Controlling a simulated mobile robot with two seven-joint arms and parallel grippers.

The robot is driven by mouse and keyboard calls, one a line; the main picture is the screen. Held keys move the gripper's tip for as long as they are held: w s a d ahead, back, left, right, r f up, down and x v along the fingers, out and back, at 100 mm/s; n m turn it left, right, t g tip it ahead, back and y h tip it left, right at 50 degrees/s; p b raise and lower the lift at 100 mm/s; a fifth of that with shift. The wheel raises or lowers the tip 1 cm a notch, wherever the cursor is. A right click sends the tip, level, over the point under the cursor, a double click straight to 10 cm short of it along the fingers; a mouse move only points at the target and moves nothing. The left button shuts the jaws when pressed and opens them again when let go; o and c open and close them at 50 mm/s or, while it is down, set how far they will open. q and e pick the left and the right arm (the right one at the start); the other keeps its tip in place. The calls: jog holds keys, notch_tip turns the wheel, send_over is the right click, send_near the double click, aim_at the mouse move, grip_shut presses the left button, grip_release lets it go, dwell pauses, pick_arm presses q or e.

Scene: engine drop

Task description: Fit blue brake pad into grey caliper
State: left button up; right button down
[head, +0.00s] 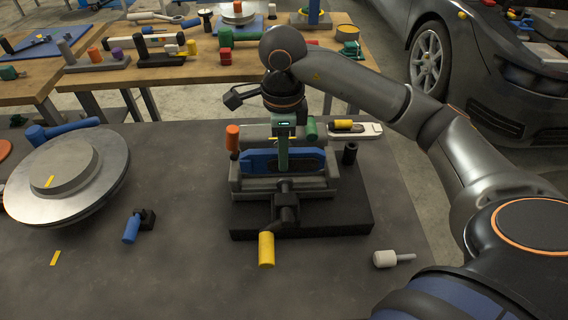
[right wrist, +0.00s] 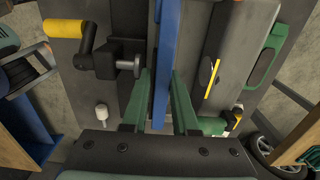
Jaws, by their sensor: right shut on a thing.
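The grey caliper (head: 250,190) stands on a dark base plate (head: 345,218) near the middle of the table, with a yellow-handled screw (head: 266,248) at its front. The blue brake pad (head: 258,162) stands on edge, lengthwise along the caliper, behind its front wall. Its lower part is hidden by that wall, so I cannot tell how deep it sits. My right gripper (head: 284,162) points down over the caliper with its green fingers shut on the pad. In the right wrist view the pad (right wrist: 163,60) runs between the gripper's fingers (right wrist: 162,95). My left gripper is not in view.
An orange-topped peg (head: 232,138) and a black cylinder (head: 350,153) stand beside the caliper. A brake disc (head: 100,190) and a small blue-handled part (head: 131,229) lie to the left. A white-headed tool (head: 385,258) lies front right. The front-left table is mostly clear.

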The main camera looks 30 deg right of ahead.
jog(key=f, duration=0.3)
jog(key=shift+w+d+f, duration=0.2)
jog(key=shift+d, duration=0.1)
jog(key=shift+f, duration=0.2)
